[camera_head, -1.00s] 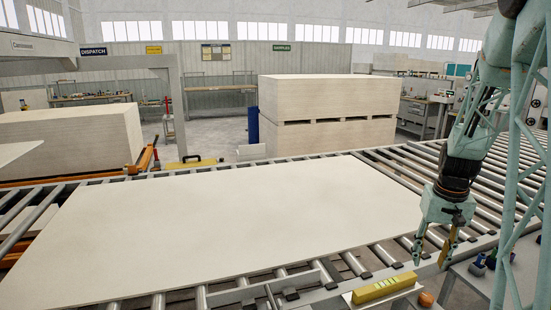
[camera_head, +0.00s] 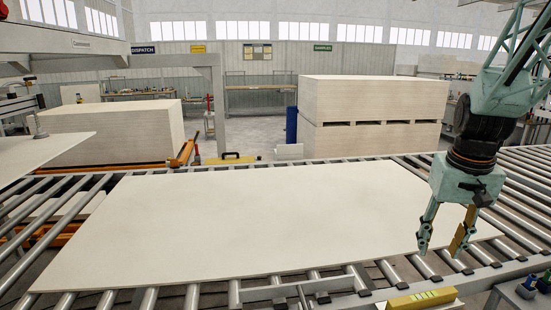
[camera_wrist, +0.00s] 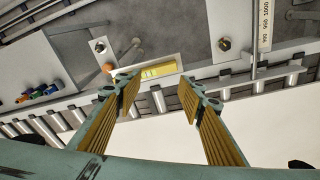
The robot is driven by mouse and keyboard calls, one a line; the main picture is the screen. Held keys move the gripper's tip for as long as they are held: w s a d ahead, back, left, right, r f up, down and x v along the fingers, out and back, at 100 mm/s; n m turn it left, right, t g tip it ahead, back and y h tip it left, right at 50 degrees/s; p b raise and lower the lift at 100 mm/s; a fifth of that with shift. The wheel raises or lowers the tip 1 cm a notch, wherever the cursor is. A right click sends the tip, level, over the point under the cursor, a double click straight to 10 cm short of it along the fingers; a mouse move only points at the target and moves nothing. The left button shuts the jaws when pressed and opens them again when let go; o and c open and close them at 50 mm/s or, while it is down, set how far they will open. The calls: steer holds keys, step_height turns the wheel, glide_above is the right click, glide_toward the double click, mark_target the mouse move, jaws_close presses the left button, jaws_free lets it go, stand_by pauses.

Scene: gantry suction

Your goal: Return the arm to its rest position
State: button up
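My gripper (camera_head: 442,244) hangs at the right in the head view, over the right end of the large pale panel and the roller conveyor. Its two fingers are spread apart with nothing between them. In the wrist view my gripper (camera_wrist: 158,104) shows two fingers with ribbed tan pads, wide apart and empty. My arm runs from the gripper up to the top right corner of the head view.
The pale panel (camera_head: 240,215) lies flat on the rollers (camera_head: 520,205). A yellow level (camera_head: 422,299) lies at the conveyor's front edge; it also shows in the wrist view (camera_wrist: 158,70). Board stacks (camera_head: 372,100) stand behind. An orange ball (camera_wrist: 107,68) lies near the level.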

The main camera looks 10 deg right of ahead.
steer(key=s+a+r+n+t, duration=0.1)
steer(key=s+a+r, duration=0.4)
steer(key=a, duration=0.3)
steer(key=s+a+r+n, duration=0.1)
steer(key=s+a+r, duration=0.3)
steer(key=a, duration=0.3)
steer(key=s+a+r+n, duration=0.1)
steer(key=s+a, duration=0.4)
steer(key=s, duration=0.3)
steer(key=s+a+r+n+t, duration=0.1)
steer(key=s+a, duration=0.5)
steer(key=s, duration=0.2)
steer(key=shift+r+y, duration=0.2)
steer(key=shift+y, duration=0.2)
stand_by(0.7)
